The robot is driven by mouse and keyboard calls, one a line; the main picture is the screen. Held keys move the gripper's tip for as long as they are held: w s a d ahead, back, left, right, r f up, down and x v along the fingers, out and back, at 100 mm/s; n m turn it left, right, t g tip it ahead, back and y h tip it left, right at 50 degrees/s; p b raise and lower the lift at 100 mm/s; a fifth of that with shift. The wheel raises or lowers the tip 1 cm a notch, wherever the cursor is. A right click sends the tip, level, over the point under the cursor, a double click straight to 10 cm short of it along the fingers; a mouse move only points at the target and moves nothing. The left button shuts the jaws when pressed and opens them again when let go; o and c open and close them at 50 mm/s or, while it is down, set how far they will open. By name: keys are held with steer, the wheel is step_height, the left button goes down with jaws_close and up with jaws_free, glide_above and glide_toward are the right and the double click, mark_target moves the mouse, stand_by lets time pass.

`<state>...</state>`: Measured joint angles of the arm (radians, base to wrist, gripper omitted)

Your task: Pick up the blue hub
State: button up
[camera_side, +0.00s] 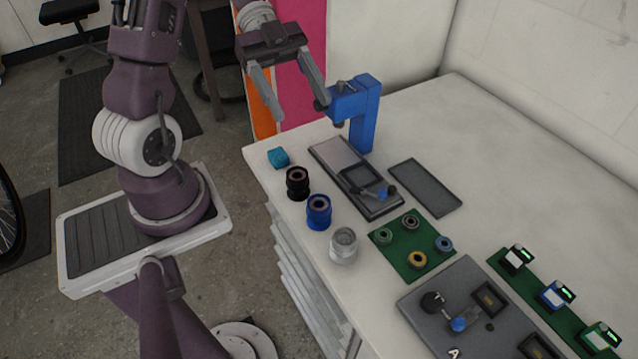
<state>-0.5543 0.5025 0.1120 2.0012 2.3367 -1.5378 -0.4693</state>
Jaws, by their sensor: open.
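The blue hub (318,212) stands upright near the left edge of the white table, between a black hub (297,184) and a silver hub (343,246). My gripper (297,107) is open and empty. It is in the air above the back left of the table, up and to the left in the picture from the blue hub, well apart from it.
A blue press (364,115) stands near my gripper's right finger. A teal block (279,157) lies behind the black hub. A grey fixture (355,178), a green mat (387,252) with several rings and a grey board (425,306) lie right. The table's back right is clear.

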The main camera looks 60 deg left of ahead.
glide_toward(319, 204)
steer(key=d, duration=0.3)
steer(key=x, duration=0.4)
steer(key=f+x, duration=0.1)
steer(key=x, duration=0.2)
steer(key=shift+a+f, duration=0.2)
steer(key=shift+a, duration=0.05)
jaws_close()
